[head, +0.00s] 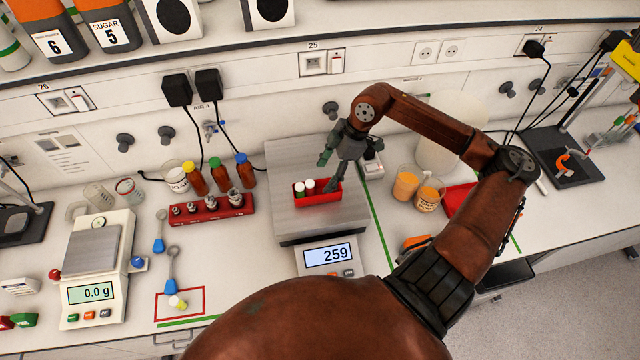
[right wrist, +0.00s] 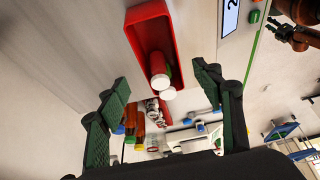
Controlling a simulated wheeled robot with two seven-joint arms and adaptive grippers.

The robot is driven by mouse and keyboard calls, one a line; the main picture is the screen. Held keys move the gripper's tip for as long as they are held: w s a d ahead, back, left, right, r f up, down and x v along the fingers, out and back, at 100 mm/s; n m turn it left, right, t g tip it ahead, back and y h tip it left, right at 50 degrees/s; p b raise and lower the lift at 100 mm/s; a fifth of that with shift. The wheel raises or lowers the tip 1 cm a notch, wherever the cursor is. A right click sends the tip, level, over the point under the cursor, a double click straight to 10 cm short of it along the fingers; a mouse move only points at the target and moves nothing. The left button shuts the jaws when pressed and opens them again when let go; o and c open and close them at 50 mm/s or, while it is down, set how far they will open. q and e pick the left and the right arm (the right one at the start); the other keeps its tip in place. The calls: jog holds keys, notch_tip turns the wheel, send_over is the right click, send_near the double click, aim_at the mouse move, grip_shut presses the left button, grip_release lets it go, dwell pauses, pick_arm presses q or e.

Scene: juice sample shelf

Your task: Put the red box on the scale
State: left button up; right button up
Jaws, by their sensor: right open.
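The red box (head: 322,198) is an open tray that rests on the steel platform of the large scale (head: 289,163). It holds small white-capped containers, one with green on it. The scale's display (head: 328,254) reads 259. My right gripper (head: 331,172) is over the box's right end, its fingers spread. In the right wrist view, the red box (right wrist: 150,32) lies beyond the open fingers (right wrist: 163,98), with nothing held between them. One finger looks close to the box in the head view; I cannot tell whether they touch. My left gripper does not show.
A red weight rack (head: 212,209) and brown bottles (head: 218,175) stand left of the scale. A small balance (head: 92,258) reads 0.0 g. Orange-filled beakers (head: 405,183) and another red tray (head: 457,199) are to the right. Sockets and plugs line the back wall.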

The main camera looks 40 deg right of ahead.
jog(key=v, duration=0.5)
